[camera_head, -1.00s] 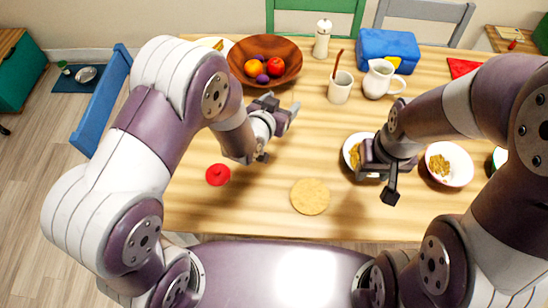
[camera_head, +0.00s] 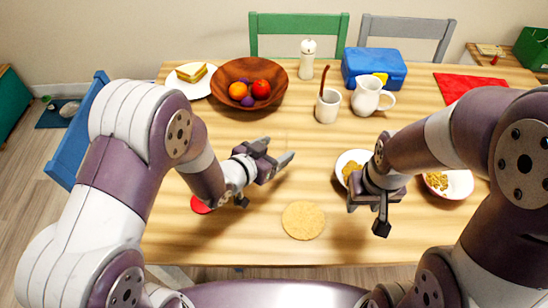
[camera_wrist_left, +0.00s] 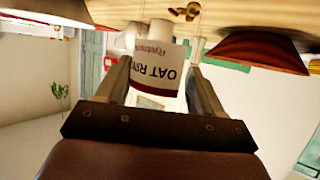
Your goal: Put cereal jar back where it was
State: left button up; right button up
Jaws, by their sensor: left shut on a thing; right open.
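In the left wrist view, a pale jar (camera_wrist_left: 155,78) with an oat rings label sits between the fingers of my left gripper (camera_wrist_left: 165,82), which is shut on it. In the head view, my left gripper (camera_head: 275,163) is above the table's left half. I cannot make out the jar there. A round red lid-like thing (camera_head: 200,204) lies below that gripper, partly hidden by my arm. My right gripper (camera_head: 368,214) is open over the table, close in front of a white bowl (camera_head: 341,168) that it partly hides.
A round tan mat (camera_head: 303,220) lies near the front edge. A wooden fruit bowl (camera_head: 225,78), sandwich plate (camera_head: 194,90), mug (camera_head: 327,110), white pitcher (camera_head: 366,101) and blue box (camera_head: 374,70) stand behind. Another cereal bowl (camera_head: 455,186) is at the right. The middle of the table is mostly clear.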

pick_arm(q)
notch_tip(320, 180, down, 3)
jog(key=shift+f, duration=0.1)
jog(key=shift+f+b, duration=0.15)
jog(key=shift+b, duration=0.2)
jog(key=o, duration=1.3)
jog(key=shift+o, duration=0.2)
